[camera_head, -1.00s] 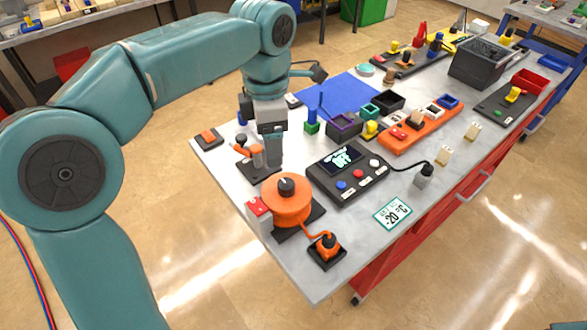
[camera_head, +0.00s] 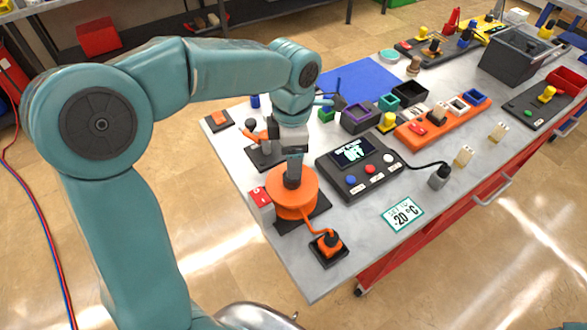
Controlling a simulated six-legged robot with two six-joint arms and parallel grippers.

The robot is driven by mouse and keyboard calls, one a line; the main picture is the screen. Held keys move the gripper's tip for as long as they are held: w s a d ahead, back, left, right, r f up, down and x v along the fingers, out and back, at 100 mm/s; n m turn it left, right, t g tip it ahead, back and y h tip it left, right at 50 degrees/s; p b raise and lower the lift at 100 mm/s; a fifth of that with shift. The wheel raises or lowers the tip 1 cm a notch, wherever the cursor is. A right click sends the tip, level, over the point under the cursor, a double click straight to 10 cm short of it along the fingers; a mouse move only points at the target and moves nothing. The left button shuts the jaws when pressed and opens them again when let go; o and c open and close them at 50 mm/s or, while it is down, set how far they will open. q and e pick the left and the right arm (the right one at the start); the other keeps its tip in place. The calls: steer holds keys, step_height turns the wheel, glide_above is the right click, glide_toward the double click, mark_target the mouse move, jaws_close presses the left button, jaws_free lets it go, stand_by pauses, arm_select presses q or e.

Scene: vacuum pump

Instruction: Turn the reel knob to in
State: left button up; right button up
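The orange reel (camera_head: 290,201) stands on a dark base near the left edge of the grey table. Its black knob (camera_head: 291,183) is on top, mostly covered by my gripper, so its pointer mark is hidden. My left gripper (camera_head: 294,174) points straight down over the reel, its fingertips at the knob. I cannot tell whether the fingers are closed on the knob or only around it. An orange cord runs from the reel to an orange plug (camera_head: 329,242) on a small black base. My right gripper is not in view.
A dark control box (camera_head: 360,168) with display and coloured buttons is to the right. A black stand with an orange-handled part (camera_head: 262,145) sits behind. A -20 °C card (camera_head: 403,214) lies front right.

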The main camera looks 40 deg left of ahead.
arm_select(q)
step_height(320, 180, down, 5)
steer(key=shift+f, duration=0.45)
steer(key=shift+s+d+r, duration=0.15)
steer(key=shift+s, duration=0.2)
steer(key=shift+w, duration=0.3)
steer(key=c, duration=0.8)
steer(key=shift+c, duration=1.3)
